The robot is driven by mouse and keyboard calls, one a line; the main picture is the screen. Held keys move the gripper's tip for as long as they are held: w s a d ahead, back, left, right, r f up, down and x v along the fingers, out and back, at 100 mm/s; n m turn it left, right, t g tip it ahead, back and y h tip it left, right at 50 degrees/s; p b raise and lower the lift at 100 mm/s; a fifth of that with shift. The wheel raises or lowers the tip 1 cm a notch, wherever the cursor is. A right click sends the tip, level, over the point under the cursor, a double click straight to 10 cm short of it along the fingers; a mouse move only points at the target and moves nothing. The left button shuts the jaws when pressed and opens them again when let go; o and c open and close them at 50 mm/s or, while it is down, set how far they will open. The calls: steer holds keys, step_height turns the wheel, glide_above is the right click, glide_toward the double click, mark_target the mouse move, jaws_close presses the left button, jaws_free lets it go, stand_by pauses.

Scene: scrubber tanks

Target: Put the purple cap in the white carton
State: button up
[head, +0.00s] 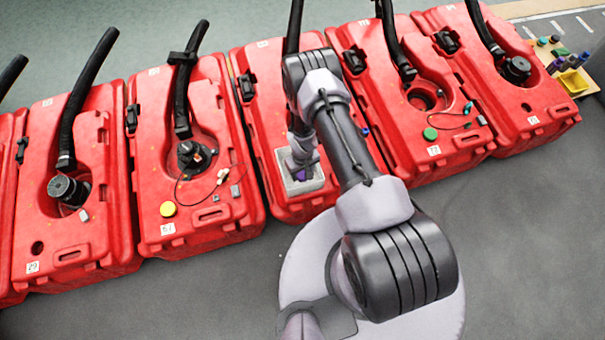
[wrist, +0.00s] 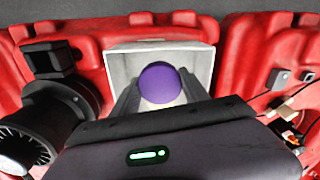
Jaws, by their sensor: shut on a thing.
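The purple cap (wrist: 161,83) is round and sits between the two fingers of my gripper (wrist: 158,90) in the wrist view. The gripper is shut on it. The white carton (wrist: 118,64) is an open box on a red tank, and the cap shows over its opening. In the head view, the carton (head: 283,186) stands on the middle red tank, and my gripper (head: 300,166) is over it, pointing down. A bit of the purple cap (head: 300,175) shows there. I cannot tell how deep the cap is relative to the carton's rim.
A row of red tanks (head: 205,215) with black hoses fills the middle. A black hose fitting (wrist: 50,125) is close left of my gripper. The grey floor in front is clear.

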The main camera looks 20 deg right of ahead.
steer(key=shift+r, duration=0.15)
steer(key=shift+f, duration=0.6)
steer(key=o, duration=1.3)
steer(key=w+r+m+t+p, duration=0.1)
steer(key=w+r+p, duration=0.2)
steer(key=r, duration=1.3)
steer(key=w+r+m+p, duration=0.1)
steer(key=w+r+p, duration=0.25)
steer(key=r, duration=1.25)
step_height(320, 180, up, 19)
steer(key=m+t, duration=0.2)
glide_above(303, 172)
steer(key=w+a, duration=0.1)
steer(key=w, duration=0.3)
steer(key=s+a+r+m+t, duration=0.1)
steer(key=s+r, duration=0.4)
steer(key=s, duration=0.2)
steer(key=s+a+r+t+y, duration=0.1)
steer(key=s+r, duration=0.5)
steer(key=s, duration=0.1)
steer(key=s+a+r+m+y+b, duration=0.1)
steer(key=s+r, duration=0.5)
steer(key=s, duration=0.1)
steer(key=shift+s+a+r+m+t, duration=0.1)
steer(key=shift+r+m+t, duration=0.05)
steer(key=shift+m+t, duration=0.2)
